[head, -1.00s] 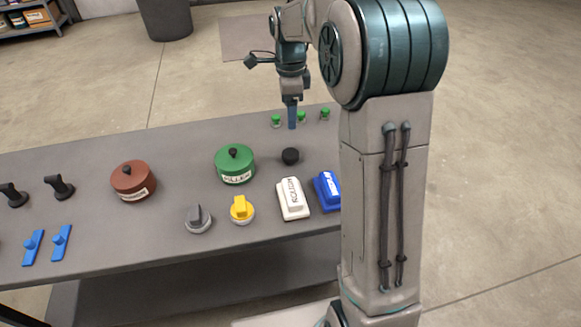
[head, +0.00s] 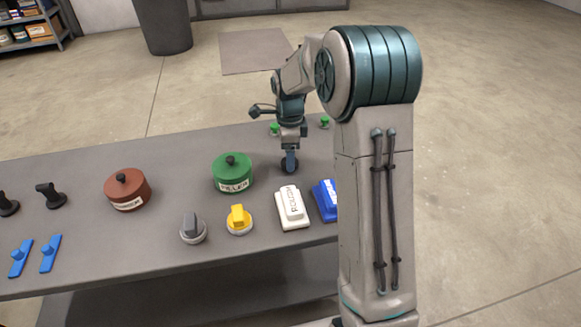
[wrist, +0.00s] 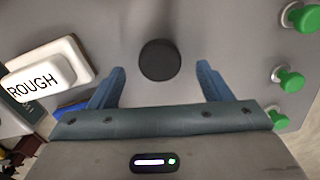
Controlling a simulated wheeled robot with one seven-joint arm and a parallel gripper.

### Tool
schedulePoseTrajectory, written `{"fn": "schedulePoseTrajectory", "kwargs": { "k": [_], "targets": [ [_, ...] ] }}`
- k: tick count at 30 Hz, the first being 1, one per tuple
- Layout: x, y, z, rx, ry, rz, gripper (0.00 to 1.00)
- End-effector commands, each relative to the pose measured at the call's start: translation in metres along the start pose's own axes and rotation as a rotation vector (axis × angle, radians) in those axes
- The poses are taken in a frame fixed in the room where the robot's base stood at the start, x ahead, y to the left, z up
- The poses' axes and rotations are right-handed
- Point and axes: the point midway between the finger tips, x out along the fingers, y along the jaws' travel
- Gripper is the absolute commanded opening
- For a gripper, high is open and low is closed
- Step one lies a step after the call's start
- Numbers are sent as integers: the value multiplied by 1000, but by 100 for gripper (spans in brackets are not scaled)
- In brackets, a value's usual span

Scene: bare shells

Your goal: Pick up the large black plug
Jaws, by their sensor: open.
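The large black plug (wrist: 160,60) is a round black disc on the grey table, seen from above in the wrist view. My gripper (wrist: 160,85) is open, with one blue finger on each side, and the plug shows ahead of the space between the fingertips. In the head view my gripper (head: 289,168) points down over the table, right of the green lidded pot. There it hides most or all of the plug. I cannot tell the exact height of the fingertips above the table.
A white block labelled ROUGH (wrist: 45,75) lies left of the fingers, and green knobs (wrist: 290,80) stand to the right. In the head view a green pot (head: 233,175), a yellow knob (head: 239,221) and a blue block (head: 326,200) are nearby. A brown pot (head: 127,190) stands farther left.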

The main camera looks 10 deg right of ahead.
Motion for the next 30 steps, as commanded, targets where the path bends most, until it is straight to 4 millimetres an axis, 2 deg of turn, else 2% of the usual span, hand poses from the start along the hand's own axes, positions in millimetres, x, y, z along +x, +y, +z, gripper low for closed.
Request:
{"fn": "schedulePoseTrajectory", "kwargs": {
  "k": [1,4,11,12,17,26,30],
  "targets": [
    [12,1,-1,1,-1,2,72],
    [24,0,-1,1,-1,2,72],
    [26,0,0,0,-1,-1,72],
    [26,0,0,0,-1,-1,69],
    [26,0,0,0,-1,-1,25],
    [24,0,0,0,-1,-2,23],
    [12,0,0,0,-1,-3,23]
  ]
}}
